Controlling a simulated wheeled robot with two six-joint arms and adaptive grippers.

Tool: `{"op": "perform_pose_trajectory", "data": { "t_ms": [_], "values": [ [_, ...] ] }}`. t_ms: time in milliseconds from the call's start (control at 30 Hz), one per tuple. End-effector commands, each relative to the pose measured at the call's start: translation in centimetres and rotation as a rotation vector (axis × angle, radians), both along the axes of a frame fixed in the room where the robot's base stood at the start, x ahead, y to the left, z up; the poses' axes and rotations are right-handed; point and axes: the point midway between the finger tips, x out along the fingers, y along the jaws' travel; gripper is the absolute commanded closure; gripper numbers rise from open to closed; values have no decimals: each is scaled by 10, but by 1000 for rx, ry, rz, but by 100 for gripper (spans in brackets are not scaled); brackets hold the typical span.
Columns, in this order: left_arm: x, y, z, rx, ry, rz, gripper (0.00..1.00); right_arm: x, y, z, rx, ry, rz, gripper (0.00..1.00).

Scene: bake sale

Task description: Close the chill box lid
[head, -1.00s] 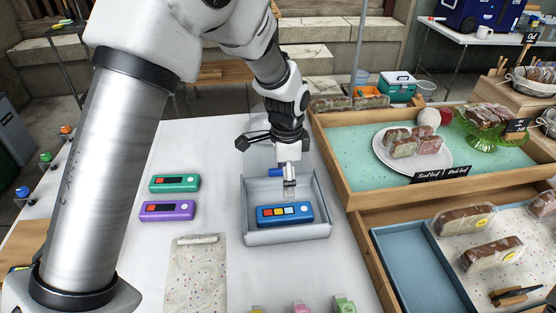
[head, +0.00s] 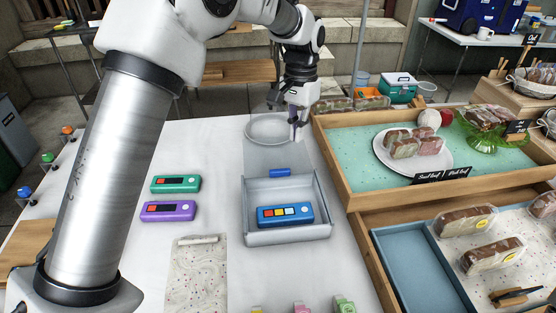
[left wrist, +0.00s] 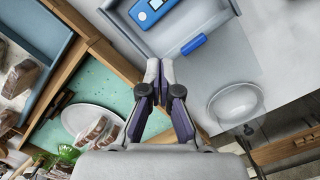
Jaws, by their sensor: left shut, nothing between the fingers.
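The chill box (head: 288,236) is a small grey open-topped box on the white table, with a blue device (head: 286,215) inside. A grey panel (head: 262,158), which looks like its lid, extends from the far side, and the box is open. A blue handle (head: 280,172) sits at the box's far edge, and it also shows in the left wrist view (left wrist: 194,44). My left gripper (head: 297,132) is shut and empty beyond the box, beside the panel's far right. Its fingertips show in the left wrist view (left wrist: 160,68). My right gripper is not in view.
A white round dish (head: 268,129) stands behind the panel, close to my left gripper. A wooden-edged display tray (head: 350,199) borders the table on the right. Green (head: 175,184) and purple (head: 168,211) devices lie left of the box.

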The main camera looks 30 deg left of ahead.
Motion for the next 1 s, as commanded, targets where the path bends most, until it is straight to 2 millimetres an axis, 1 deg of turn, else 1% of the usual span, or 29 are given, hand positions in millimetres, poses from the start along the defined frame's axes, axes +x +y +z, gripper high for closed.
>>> {"op": "perform_pose_trajectory", "data": {
  "t_ms": [33,100,200,267,333,367,433,467,500,600,633,700,867,967,1000],
  "values": [
    [19,5,14,-4,-1,97,100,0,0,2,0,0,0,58],
    [42,15,32,-11,14,253,100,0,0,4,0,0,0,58],
    [71,34,49,-19,38,462,100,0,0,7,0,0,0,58],
    [83,48,52,-22,50,563,100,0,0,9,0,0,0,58],
    [95,65,48,-24,61,650,100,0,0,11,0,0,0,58],
    [99,72,44,-25,64,678,100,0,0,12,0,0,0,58],
    [107,90,25,-26,61,711,100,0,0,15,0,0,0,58],
    [111,98,14,-25,56,723,100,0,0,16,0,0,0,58],
    [112,106,-4,-20,62,735,100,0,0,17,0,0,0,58],
    [104,115,-47,2,124,751,100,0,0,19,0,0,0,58],
    [102,116,-55,7,137,752,100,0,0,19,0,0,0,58],
    [100,117,-68,13,154,752,100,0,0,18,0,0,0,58],
    [98,115,-81,14,158,751,100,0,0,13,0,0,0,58],
    [94,112,-95,14,159,750,100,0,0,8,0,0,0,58],
    [92,111,-103,15,161,750,100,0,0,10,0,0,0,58]
  ]
}}
